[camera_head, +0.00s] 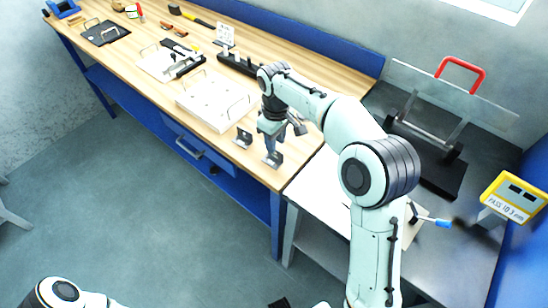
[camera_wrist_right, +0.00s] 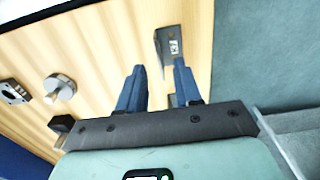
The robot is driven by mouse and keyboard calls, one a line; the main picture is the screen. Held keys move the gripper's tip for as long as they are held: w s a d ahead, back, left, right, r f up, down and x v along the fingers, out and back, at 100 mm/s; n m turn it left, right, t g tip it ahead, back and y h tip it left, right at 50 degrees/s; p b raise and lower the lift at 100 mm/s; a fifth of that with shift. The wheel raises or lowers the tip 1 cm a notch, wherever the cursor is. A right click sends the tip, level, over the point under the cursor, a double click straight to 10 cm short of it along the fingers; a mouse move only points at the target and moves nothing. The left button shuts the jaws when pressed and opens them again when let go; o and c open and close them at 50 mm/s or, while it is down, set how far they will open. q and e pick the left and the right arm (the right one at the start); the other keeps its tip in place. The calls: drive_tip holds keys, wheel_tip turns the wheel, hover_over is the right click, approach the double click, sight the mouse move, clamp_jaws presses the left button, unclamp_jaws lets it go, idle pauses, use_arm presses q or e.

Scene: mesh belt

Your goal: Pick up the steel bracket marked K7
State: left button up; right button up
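My right gripper (camera_wrist_right: 160,82) is open, with a clear gap between its blue fingers in the right wrist view. In the head view the right gripper (camera_head: 268,142) points down over the near corner of the wooden bench. One dark grey metal bracket (camera_head: 273,159) is on the bench right by the fingertips; fingers partly hide it in the wrist view. A second bracket (camera_head: 244,138) lies to its left, near the front edge. In the wrist view it appears ahead of the fingers (camera_wrist_right: 168,46) with a small light marking, too small to read. My left gripper is out of view.
The wooden bench (camera_head: 140,60) holds a white board (camera_head: 215,100), a black block (camera_head: 238,64) and tools. A round metal part (camera_wrist_right: 60,88) and a square holed part (camera_wrist_right: 14,91) lie left in the wrist view. A red-handled frame (camera_head: 462,68) stands on the right bench.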

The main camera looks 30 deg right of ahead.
sight(277, 151)
drive_tip(key=f, duration=0.5)
drive_tip(key=shift+s+d+f+b, duration=0.1)
drive_tip(key=shift+s+b, duration=0.1)
drive_tip(key=shift+b, duration=0.15)
clamp_jaws()
